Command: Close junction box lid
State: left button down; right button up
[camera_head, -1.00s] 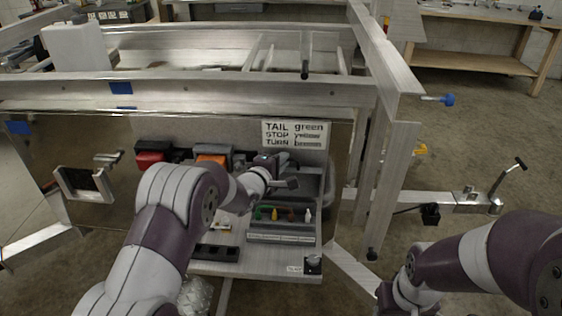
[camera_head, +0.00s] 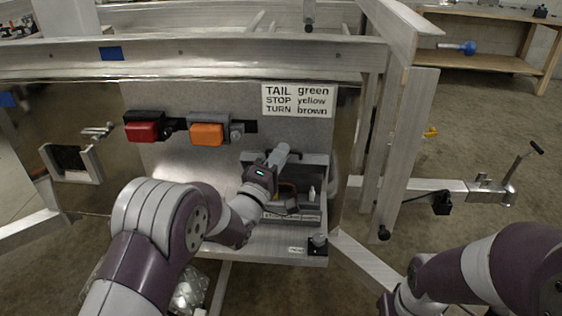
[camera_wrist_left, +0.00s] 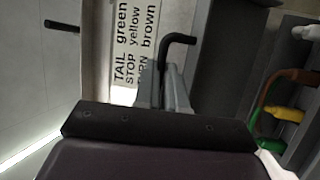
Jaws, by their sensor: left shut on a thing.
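The grey junction box (camera_head: 305,215) stands on the trailer's work shelf, and its dark lid (camera_head: 315,159) is raised at the back. In the left wrist view the lid (camera_wrist_left: 232,50) is a dark panel with a black bent handle (camera_wrist_left: 181,39). My left gripper (camera_head: 280,153) is at the lid, and its fingers (camera_wrist_left: 167,88) are shut on the handle. Green, brown, yellow and white wire ends (camera_wrist_left: 285,113) show inside the box at right in the wrist view. My left forearm hides part of the box in the head view. My right gripper is out of view.
A red lamp (camera_head: 145,130) and an orange lamp (camera_head: 207,133) sit on the panel left of the box. A wire colour sign (camera_head: 298,100) is above it. Trailer frame posts (camera_head: 405,150) rise to the right. A black knob (camera_head: 318,241) sits at the shelf's right corner.

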pick_arm(q)
jog(key=shift+s+f+b, duration=0.45)
jog(key=shift+s+f, duration=0.25)
jog(key=shift+s, duration=0.05)
jog(key=c, duration=1.2)
grip_release()
jog(key=p+v, duration=0.1)
jog(key=v, duration=1.1)
jog(key=shift+s+a, duration=0.15)
jog(key=shift+s, duration=0.15)
